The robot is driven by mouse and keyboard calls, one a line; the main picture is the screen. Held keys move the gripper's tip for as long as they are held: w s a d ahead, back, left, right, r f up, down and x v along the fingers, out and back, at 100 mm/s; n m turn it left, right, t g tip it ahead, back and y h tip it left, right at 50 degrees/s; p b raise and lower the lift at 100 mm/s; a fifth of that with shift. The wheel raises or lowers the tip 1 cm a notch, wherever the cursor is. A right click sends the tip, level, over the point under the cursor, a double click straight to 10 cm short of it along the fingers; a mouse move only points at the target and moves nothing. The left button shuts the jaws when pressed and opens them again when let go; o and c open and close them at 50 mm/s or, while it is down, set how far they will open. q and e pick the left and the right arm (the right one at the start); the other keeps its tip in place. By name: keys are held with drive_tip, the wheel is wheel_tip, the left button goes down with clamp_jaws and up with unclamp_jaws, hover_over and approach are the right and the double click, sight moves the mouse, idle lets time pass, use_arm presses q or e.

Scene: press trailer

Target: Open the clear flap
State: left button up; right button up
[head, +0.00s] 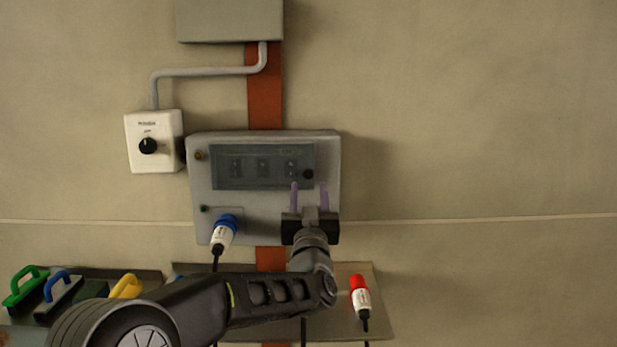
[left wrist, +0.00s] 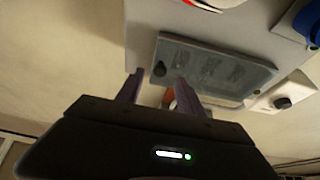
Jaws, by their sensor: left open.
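The clear flap (head: 262,166) is a dark see-through cover on the upper front of a grey wall box (head: 328,150). It looks closed, with several switches behind it. A small dark knob (head: 308,174) sits at its lower right. My left gripper (head: 309,186) is open, its two purple fingers pointing up near the flap's lower right corner. In the left wrist view the flap (left wrist: 215,68) and the knob (left wrist: 159,69) lie beyond the open fingers (left wrist: 160,85). Nothing is between the fingers; I cannot tell whether they touch the box. My right gripper is not in view.
A blue plug (head: 226,222) is in the box's lower left. A white rotary switch box (head: 155,140) is on the wall to the left. A red plug (head: 360,292) is at lower right. Green, blue and yellow handles (head: 126,287) are at lower left. The wall at right is clear.

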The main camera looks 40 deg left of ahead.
sight(308, 177)
use_arm(q)
drive_tip(key=shift+p+x, duration=0.6)
drive_tip(key=shift+x, duration=1.75)
drive_tip(key=shift+c, duration=0.4)
clamp_jaws()
